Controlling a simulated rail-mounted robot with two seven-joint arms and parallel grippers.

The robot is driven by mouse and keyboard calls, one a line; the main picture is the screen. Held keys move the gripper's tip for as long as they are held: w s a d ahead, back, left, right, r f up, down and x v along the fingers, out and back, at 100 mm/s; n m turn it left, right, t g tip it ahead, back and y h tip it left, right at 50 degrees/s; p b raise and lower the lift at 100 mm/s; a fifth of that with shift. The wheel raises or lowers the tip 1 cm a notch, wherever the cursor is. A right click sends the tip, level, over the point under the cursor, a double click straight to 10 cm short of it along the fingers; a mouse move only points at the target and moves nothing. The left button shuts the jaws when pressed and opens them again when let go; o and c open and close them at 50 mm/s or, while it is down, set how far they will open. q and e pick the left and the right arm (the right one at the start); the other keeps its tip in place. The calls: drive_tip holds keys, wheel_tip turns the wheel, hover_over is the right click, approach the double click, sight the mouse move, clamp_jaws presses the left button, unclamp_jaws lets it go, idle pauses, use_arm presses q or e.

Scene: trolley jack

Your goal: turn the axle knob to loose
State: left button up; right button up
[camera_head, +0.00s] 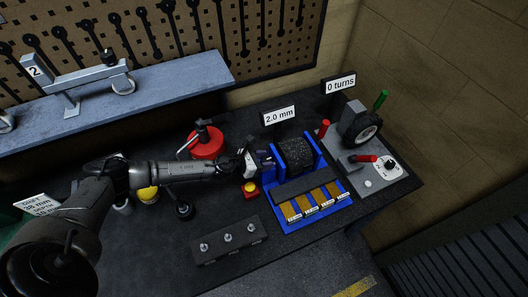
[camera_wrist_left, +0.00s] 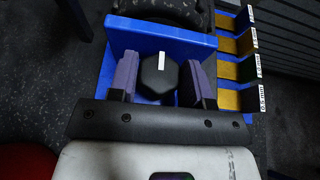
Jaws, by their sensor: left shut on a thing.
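The axle knob (camera_wrist_left: 157,78) is a black faceted knob with a white mark on its upper part, in front of a blue upright plate in the left wrist view. My left gripper (camera_head: 265,160) comes in from the left in the head view. Its two purple-padded fingers stand on either side of the knob and are shut on it. The knob is largely hidden by the gripper in the head view. A black tyre (camera_head: 296,153) sits between the uprights of the blue stand (camera_head: 319,151). My right gripper is not in view.
Signs read "2.0 mm" (camera_head: 279,115) and "0 turns" (camera_head: 340,84). A grey block (camera_head: 229,240) with several studs lies in front. A red round thing (camera_head: 207,146) stands behind my arm. A grey unit with a wheel (camera_head: 361,127) and red-handled lever stands right.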

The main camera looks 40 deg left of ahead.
use_arm(q)
drive_tip(key=n+y+p, duration=0.1)
drive_tip(key=p, duration=0.1)
drive_tip(key=n+y+p, duration=0.2)
drive_tip(key=n+t+y+p, duration=0.1)
drive_tip(key=y+p, duration=0.1)
drive_tip(key=shift+d+r+n+p, duration=0.25)
drive_tip(key=shift+d+n+p, duration=0.05)
drive_tip(key=n+y+p, duration=0.2)
drive_tip(key=y, duration=0.1)
drive_tip(key=shift+f+n, duration=0.15)
drive_tip(key=shift+n, duration=0.15)
drive_tip(key=shift+n+y+p, duration=0.35)
drive_tip(key=shift+n+y, duration=0.15)
drive_tip(key=shift+y, duration=0.2)
drive_tip(key=shift+f, duration=0.1)
drive_tip(key=o, duration=0.7)
drive_tip(key=shift+o, duration=1.1)
drive_tip(key=shift+s+a, duration=0.1)
